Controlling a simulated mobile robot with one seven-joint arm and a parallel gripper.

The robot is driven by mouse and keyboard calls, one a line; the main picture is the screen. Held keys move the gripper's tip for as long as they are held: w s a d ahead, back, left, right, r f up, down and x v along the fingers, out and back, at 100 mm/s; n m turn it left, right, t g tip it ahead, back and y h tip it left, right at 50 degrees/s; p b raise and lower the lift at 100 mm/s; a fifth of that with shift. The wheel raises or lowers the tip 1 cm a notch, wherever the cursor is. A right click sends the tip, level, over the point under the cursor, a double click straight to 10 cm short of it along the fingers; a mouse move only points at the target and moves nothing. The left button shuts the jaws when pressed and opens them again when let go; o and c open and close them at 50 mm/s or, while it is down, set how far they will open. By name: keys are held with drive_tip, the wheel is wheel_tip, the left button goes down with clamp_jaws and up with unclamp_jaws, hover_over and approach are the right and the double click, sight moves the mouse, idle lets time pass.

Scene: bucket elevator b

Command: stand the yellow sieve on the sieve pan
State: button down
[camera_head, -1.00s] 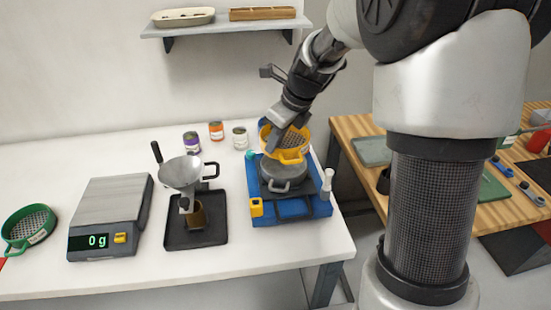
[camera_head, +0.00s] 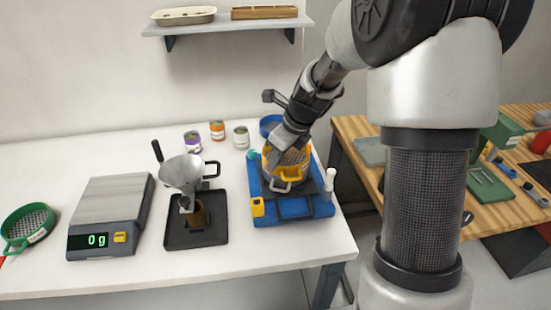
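The yellow sieve (camera_head: 287,161) is a round mesh sieve with a front handle. It sits over the grey sieve pan (camera_head: 270,181), which stands on the blue shaker base (camera_head: 263,207). The sieve covers most of the pan, and only part of the pan's grey side shows. I cannot tell whether the sieve is fully seated on it. My gripper (camera_head: 286,142) is at the sieve's far left rim, pointing down. The fingertips are hidden against the sieve, so their opening does not show.
A blue sieve (camera_head: 270,124) lies behind my gripper. Several cans (camera_head: 241,137) stand at the back. A funnel stand (camera_head: 183,176) and a scale (camera_head: 110,217) are to the left, with a green sieve (camera_head: 30,225) at the far left. A white-handled part (camera_head: 328,182) stands at the base's right.

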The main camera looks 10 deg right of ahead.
drive_tip(key=shift+f, duration=0.2)
drive_tip(key=c, duration=2)
unclamp_jaws()
